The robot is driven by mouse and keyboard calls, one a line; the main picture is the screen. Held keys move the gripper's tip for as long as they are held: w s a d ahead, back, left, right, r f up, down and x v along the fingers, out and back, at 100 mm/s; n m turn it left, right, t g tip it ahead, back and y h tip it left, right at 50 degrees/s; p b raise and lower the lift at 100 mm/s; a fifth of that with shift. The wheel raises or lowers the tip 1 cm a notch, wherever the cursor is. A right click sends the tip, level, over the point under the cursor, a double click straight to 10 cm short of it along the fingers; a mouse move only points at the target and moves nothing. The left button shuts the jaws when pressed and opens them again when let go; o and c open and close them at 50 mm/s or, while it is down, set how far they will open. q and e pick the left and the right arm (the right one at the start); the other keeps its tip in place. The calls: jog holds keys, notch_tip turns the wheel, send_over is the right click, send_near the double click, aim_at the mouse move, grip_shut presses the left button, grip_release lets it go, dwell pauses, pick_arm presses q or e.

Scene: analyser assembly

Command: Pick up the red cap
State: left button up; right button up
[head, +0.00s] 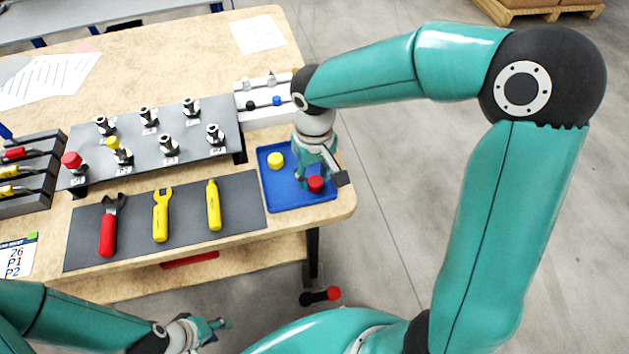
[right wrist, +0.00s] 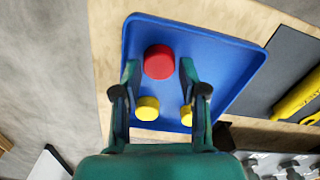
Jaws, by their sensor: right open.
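A round red cap (head: 316,184) lies in the blue tray (head: 268,196) at the table's right corner. In the right wrist view the red cap (right wrist: 159,61) shows between and slightly beyond the two fingertips, with gaps on both sides. My right gripper (right wrist: 160,74) is open and empty, pointing down over the tray; it also shows in the head view (head: 321,178). Another red cap (head: 72,160) sits on a fitting at the rack's left end. My left gripper (head: 218,325) is low in front of the table; its jaw opening is unclear.
Two yellow caps, one at the left (right wrist: 147,108) and one partly behind a finger (right wrist: 186,115), share the tray. A dark mat (head: 186,222) with a red wrench and yellow tools lies left of it. The grey rack (head: 190,150) with several fittings stands behind.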

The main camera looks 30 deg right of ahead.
jog(key=shift+f, duration=0.65)
jog(key=c, duration=0.4)
jog(key=shift+r, duration=0.15)
